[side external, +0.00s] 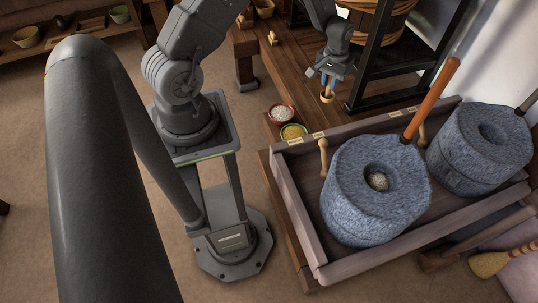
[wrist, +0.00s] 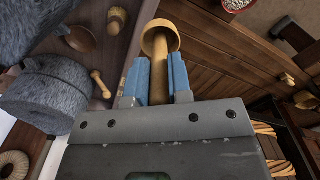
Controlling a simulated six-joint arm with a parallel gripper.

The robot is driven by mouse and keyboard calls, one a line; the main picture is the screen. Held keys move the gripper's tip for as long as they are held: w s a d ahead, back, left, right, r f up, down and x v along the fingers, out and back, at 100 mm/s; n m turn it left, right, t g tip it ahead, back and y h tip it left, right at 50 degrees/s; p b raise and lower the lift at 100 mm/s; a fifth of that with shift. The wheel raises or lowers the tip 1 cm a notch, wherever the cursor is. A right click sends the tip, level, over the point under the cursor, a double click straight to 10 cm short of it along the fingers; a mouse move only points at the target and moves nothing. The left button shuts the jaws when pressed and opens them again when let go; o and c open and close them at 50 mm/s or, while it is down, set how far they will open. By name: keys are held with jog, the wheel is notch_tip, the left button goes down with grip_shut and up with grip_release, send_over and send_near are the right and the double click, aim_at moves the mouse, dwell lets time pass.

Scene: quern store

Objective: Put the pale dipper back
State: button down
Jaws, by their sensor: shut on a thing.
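My gripper (side external: 327,84) is shut on a pale wooden dipper (side external: 327,96) and holds it above the dark wooden bench, behind the tray. In the wrist view, the blue fingers (wrist: 159,80) clasp the handle of the dipper (wrist: 158,84) from both sides. The dipper's round cup end points away from the gripper. Small pale labels (side external: 295,141) mark that rim.
The wooden tray (side external: 283,199) holds two blue-grey querns, one (side external: 352,187) with an orange handle. A black frame (side external: 381,55) stands close right of my gripper.

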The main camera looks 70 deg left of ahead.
jog(key=shift+s+a+f+n, duration=0.85)
jog(key=shift+s+f+n, duration=1.85)
jog(key=shift+f, duration=2.55)
jog(key=shift+s+a+f+n, duration=0.85)
jog(key=shift+s+f+n, duration=1.1)
jog(key=shift+s+f, duration=2.35)
jog(key=shift+s+a+f+n, duration=0.85)
jog(key=shift+s+f+n, duration=1.35)
jog(key=shift+f, duration=3.95)
jog(key=shift+w+f, duration=0.1)
jog(key=shift+w, duration=0.05)
jog(key=c, duration=1)
grip_release()
jog(key=shift+c, duration=0.2)
